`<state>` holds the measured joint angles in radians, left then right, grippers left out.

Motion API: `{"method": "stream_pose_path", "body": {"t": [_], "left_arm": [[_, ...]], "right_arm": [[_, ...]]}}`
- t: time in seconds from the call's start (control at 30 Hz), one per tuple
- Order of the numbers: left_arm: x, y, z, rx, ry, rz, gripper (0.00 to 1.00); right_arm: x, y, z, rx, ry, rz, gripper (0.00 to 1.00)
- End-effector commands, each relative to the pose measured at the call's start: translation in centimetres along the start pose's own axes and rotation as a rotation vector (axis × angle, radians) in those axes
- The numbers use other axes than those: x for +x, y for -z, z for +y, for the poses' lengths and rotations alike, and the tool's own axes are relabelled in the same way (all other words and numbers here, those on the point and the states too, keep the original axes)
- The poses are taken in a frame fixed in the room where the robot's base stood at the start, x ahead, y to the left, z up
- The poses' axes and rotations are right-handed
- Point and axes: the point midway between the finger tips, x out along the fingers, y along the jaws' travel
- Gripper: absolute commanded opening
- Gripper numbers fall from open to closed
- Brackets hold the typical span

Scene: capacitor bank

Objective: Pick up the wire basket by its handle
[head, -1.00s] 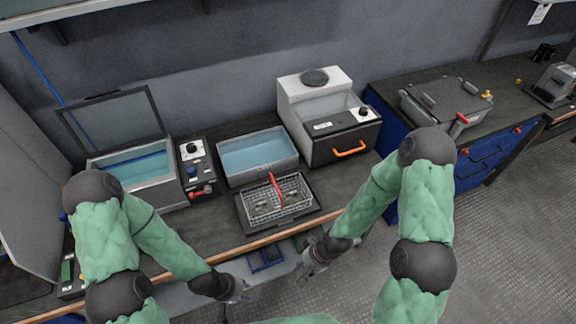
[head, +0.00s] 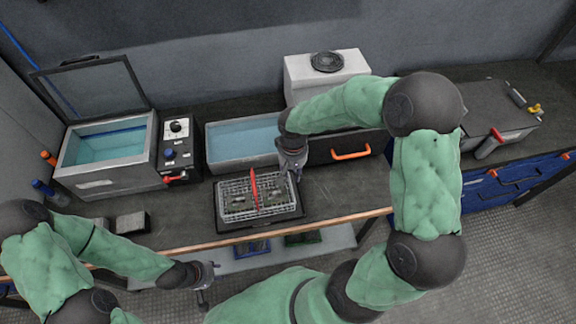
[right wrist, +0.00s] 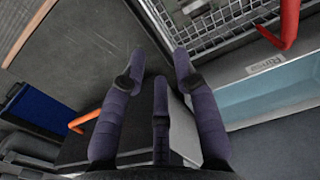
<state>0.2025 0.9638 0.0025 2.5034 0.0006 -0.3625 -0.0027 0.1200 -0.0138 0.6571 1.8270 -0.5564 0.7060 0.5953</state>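The wire basket (head: 236,203) sits on a dark tray (head: 228,226) on the bench, with small dark green items in it. Its red handle (head: 254,188) stands up across the middle. The basket and red handle (right wrist: 289,18) also show at the upper right of the right wrist view. My right gripper (head: 294,172) is above the bench at the basket's right rear, apart from the handle. In the right wrist view its fingers (right wrist: 155,75) are spread and empty. My left gripper (head: 207,286) is low, in front of the bench edge; its fingers are too small to read.
A water-filled tank (head: 240,142) stands behind the basket, and a lidded bath (head: 110,155) with a control box (head: 178,145) at left. A white and black machine (head: 325,70) with an orange handle (head: 350,152) stands behind my right arm. Bench right of the basket is clear.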

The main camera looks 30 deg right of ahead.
Motion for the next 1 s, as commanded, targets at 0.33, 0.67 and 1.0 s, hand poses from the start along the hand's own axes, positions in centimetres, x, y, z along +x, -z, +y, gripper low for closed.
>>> {"method": "stream_pose_path", "body": {"t": [0.33, 0.67, 1.0], "left_arm": [[1.7, 0.1, -0.6, 0.000, 0.000, 0.000, 0.40], [3.0, 0.1, -1.1, 0.000, 0.000, 0.000, 0.40], [3.2, 0.1, -1.1, 0.000, 0.000, 0.000, 0.40]], "right_arm": [[5.4, -0.2, 0.0, -0.001, 0.001, -0.005, 0.30], [9.7, -0.1, -0.1, -0.002, 0.002, -0.003, 0.30], [10.5, -0.1, -0.1, -0.001, 0.002, -0.001, 0.30]]}}
